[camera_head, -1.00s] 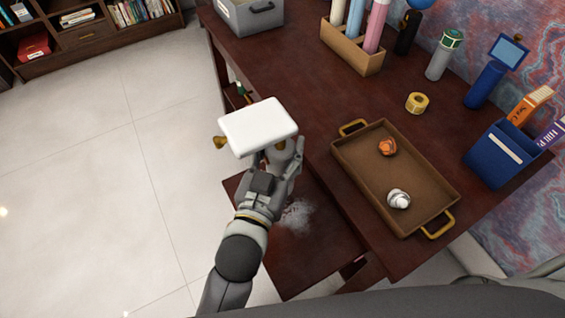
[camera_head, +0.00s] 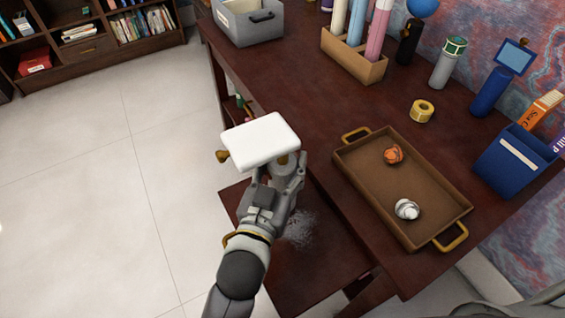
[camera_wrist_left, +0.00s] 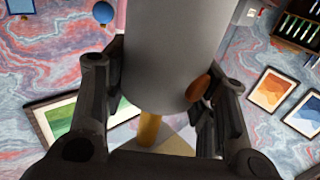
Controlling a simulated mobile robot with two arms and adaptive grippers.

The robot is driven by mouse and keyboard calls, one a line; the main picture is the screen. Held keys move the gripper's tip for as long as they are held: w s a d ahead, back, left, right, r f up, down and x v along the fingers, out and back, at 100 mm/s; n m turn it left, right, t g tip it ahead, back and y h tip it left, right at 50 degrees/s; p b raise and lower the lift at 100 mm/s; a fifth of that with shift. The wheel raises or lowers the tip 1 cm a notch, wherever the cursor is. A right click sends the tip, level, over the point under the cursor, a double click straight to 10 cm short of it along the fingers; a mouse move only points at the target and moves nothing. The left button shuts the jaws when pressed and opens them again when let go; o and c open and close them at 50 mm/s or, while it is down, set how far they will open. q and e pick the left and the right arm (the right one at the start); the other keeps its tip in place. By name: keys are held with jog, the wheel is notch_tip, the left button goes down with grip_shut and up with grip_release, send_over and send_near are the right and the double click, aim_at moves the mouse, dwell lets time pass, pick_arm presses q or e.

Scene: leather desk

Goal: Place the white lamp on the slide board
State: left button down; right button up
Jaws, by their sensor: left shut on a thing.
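The white lamp (camera_head: 260,141) is held up at the desk's left edge, its pale rounded block facing the head camera. Brass parts show at its left side and beneath it. My left gripper (camera_head: 283,168) is shut on the lamp. In the left wrist view the lamp (camera_wrist_left: 168,55) is a pale grey cylinder between the fingers, with a brass stem (camera_wrist_left: 149,128) and a brown knob. The slide board (camera_head: 312,268) is a dark wood panel low beside the desk. My left arm crosses above it and hides part of it. My right gripper is not in view.
The desk (camera_head: 300,95) carries a brown tray (camera_head: 365,190) with an orange and a silver item, a tape roll (camera_head: 422,110), a tube rack (camera_head: 350,62), a blue holder (camera_head: 508,160) and a grey box (camera_head: 246,25). The slide board bears only a whitish patch.

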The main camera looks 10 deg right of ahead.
pick_arm(q)
jog(key=c, duration=0.6)
grip_release()
jog(key=shift+f, duration=0.1)
jog(key=shift+r, duration=0.2)
jog(key=shift+p+v, duration=0.6)
jog(key=shift+v, duration=5.4)
jog(key=shift+a, duration=0.1)
